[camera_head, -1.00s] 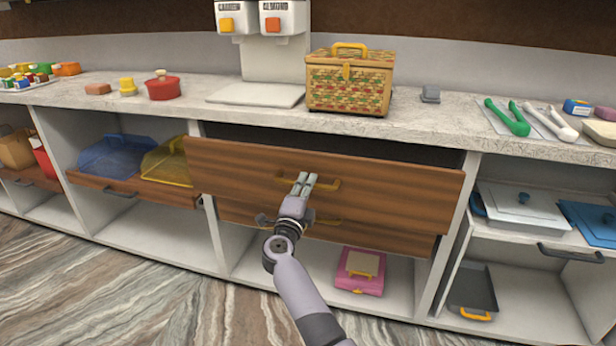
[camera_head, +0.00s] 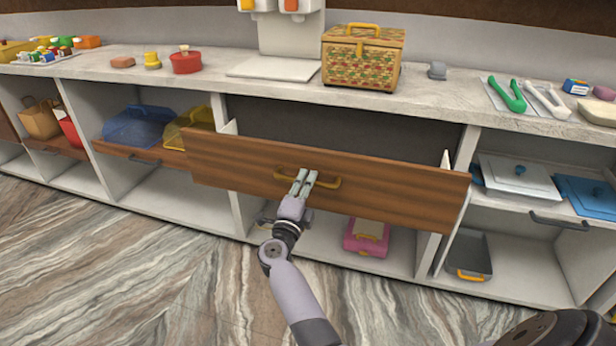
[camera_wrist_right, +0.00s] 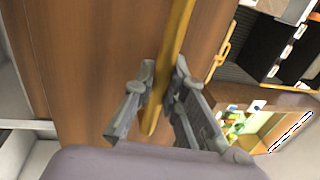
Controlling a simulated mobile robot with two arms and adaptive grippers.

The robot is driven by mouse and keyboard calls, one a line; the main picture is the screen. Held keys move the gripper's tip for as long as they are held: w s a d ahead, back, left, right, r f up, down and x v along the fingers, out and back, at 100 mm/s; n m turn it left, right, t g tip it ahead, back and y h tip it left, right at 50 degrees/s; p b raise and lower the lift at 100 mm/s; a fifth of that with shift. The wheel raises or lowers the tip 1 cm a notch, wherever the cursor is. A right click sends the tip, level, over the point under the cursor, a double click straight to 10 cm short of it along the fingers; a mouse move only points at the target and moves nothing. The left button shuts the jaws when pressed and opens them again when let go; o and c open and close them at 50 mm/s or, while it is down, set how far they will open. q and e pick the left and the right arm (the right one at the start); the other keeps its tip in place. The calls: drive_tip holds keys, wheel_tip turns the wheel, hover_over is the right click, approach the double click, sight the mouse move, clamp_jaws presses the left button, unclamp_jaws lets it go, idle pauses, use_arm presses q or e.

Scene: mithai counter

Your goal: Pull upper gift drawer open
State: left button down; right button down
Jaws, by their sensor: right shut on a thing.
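The upper gift drawer (camera_head: 390,194) has a wide brown wooden front and stands out from the counter, with a dark gap above its front edge. Its yellow bar handle (camera_head: 328,181) is at the middle of the front. My right gripper (camera_head: 305,178) is shut on this handle. In the right wrist view the yellow bar (camera_wrist_right: 172,65) runs between the two fingers of the gripper (camera_wrist_right: 155,105). The drawer's inside is mostly hidden behind its front. The lower drawer is hidden behind the upper front. My left gripper is not in view.
A woven basket (camera_head: 362,60) stands on the counter above the drawer. A pink box (camera_head: 366,240) sits on the low shelf beneath. Open shelves with blue (camera_head: 140,127) and yellow covers are to the left, trays (camera_head: 518,178) to the right. The striped floor in front is clear.

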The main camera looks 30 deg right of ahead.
idle(0.3)
drive_tip(key=c, duration=1.6)
unclamp_jaws()
drive_tip(key=shift+a, duration=0.1)
